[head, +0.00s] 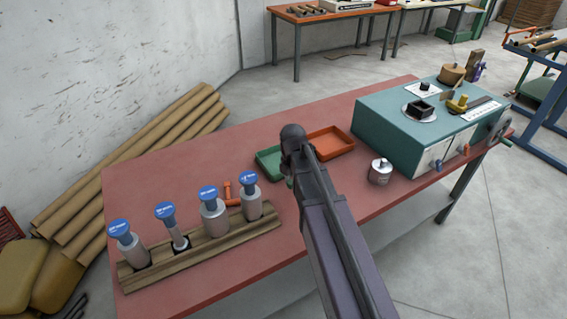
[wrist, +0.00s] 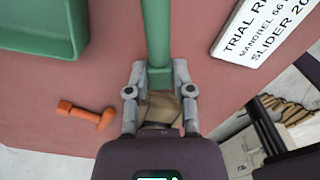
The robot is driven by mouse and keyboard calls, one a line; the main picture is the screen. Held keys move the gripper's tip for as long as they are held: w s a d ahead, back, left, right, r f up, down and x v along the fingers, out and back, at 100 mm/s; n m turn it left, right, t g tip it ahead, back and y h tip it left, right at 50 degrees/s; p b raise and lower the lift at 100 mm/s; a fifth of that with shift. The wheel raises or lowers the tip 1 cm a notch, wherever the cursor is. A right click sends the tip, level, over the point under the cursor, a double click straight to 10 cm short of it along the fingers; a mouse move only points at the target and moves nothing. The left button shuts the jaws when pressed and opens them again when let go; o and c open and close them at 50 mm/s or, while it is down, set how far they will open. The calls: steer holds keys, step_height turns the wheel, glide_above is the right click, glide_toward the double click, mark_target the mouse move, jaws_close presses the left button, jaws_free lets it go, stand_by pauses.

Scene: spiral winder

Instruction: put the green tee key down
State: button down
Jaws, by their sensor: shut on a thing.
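The green tee key (wrist: 157,40) shows in the wrist view as a long green bar running from between the fingertips to the top edge of the picture. My gripper (wrist: 159,78) is shut on its near end. The bar's far end is out of the picture, and I cannot tell whether it touches the table. Something tan shows between the fingers below the bar; I cannot tell what it is. In the head view my arm covers the gripper and most or all of the key, beside the green tray (head: 268,162).
The green tray also shows in the wrist view (wrist: 40,25), left of the key. An orange tee-shaped piece (wrist: 85,114) lies on the red table (head: 180,165). An orange tray (head: 333,143), teal machine (head: 390,130), metal cylinder (head: 380,172) and wooden rack (head: 200,246) stand around. A white sign (wrist: 265,28) is at right.

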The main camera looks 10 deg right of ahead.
steer(key=shift+d, duration=0.15)
steer(key=shift+s, duration=0.15)
steer(key=shift+s+a+r+n+p, duration=0.2)
steer(key=shift+s+a, duration=0.3)
steer(key=shift+a, duration=0.3)
steer(key=shift+s+a+r+n+p, duration=0.2)
steer(key=shift+s+a, duration=0.25)
steer(key=shift+a, duration=0.3)
steer(key=shift+w, duration=0.1)
steer(key=b, duration=0.2)
glide_above(277, 171)
steer(key=shift+f, duration=0.75)
